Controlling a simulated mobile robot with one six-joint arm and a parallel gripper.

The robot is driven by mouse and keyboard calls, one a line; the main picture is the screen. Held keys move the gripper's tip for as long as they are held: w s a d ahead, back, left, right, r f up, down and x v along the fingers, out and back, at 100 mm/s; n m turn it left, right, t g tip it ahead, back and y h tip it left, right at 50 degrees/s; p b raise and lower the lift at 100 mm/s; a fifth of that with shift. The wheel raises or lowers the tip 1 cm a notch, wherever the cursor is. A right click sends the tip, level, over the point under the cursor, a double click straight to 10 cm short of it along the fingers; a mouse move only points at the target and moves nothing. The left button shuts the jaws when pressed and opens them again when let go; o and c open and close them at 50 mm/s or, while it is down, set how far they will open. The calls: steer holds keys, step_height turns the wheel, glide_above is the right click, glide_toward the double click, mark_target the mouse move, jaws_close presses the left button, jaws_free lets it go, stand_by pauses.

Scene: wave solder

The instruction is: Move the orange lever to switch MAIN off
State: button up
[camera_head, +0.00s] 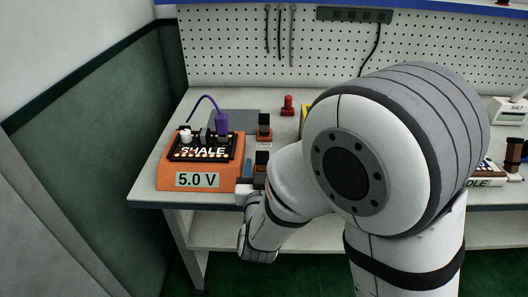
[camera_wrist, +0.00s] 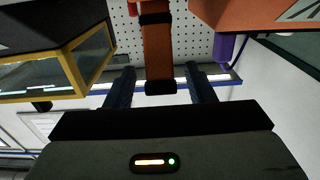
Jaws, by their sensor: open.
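In the wrist view an orange bar (camera_wrist: 158,52) with dark ends stands upright in the picture, in the gap between the two fingers of my gripper (camera_wrist: 160,88). It looks like the orange lever; I cannot tell whether a finger touches it. My gripper is open. In the head view my gripper (camera_head: 246,188) is low at the bench's front edge, partly hidden by my arm. Just behind it is a small switch with a black block (camera_head: 262,158). A similar black and orange switch (camera_head: 264,127) stands farther back. No MAIN label is readable.
An orange box (camera_head: 170,180) marked 5.0 V stands left of the switches, with a purple plug (camera_head: 222,124) and cable on top. A red knob (camera_head: 287,105) stands farther back. A yellow-framed box (camera_wrist: 75,68) is left in the wrist view. My arm hides the bench's middle.

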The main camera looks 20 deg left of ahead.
mark_target(263, 165)
steer(key=shift+x, duration=1.6)
steer(key=shift+f, duration=0.1)
jaws_close()
